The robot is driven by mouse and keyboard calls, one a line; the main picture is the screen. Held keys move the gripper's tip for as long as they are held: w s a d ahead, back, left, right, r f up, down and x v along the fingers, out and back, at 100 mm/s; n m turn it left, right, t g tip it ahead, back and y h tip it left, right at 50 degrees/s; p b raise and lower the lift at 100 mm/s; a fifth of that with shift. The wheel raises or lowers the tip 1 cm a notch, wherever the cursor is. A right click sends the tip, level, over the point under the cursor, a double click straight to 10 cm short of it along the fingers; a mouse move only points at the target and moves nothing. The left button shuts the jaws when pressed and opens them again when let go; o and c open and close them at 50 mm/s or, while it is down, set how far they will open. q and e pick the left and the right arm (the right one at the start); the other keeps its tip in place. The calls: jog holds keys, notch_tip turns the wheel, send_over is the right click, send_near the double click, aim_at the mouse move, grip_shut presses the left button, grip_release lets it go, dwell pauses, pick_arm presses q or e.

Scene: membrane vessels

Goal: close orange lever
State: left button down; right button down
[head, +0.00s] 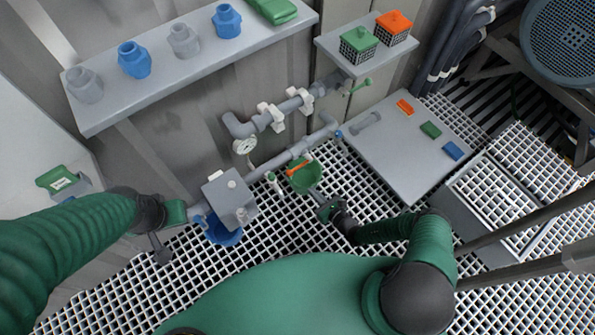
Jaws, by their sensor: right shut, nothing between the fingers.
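The orange lever (299,168) is a small thin handle at the middle of the head view. It lies slantwise over the rim of a green funnel (308,181), next to the grey pipe. My right gripper (326,209) is shut and empty, just below and to the right of the funnel. A gap shows between it and the lever.
A grey box (229,197) and a blue bowl (223,233) are left of the funnel. A pressure gauge (244,146) sits on the pipe above. A grey table (405,165) holds coloured blocks at the right. A shelf (105,113) bears blue and grey fittings.

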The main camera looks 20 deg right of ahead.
aim_at(300, 166)
jog(key=b+x, duration=0.6)
jog(key=x, duration=0.3)
jog(key=r, duration=0.1)
jog(key=r+p, duration=0.1)
jog(key=r, duration=0.1)
jog(key=shift+w+r+p, duration=0.25)
jog(key=shift+r+p, duration=0.05)
jog(key=shift+r, duration=0.1)
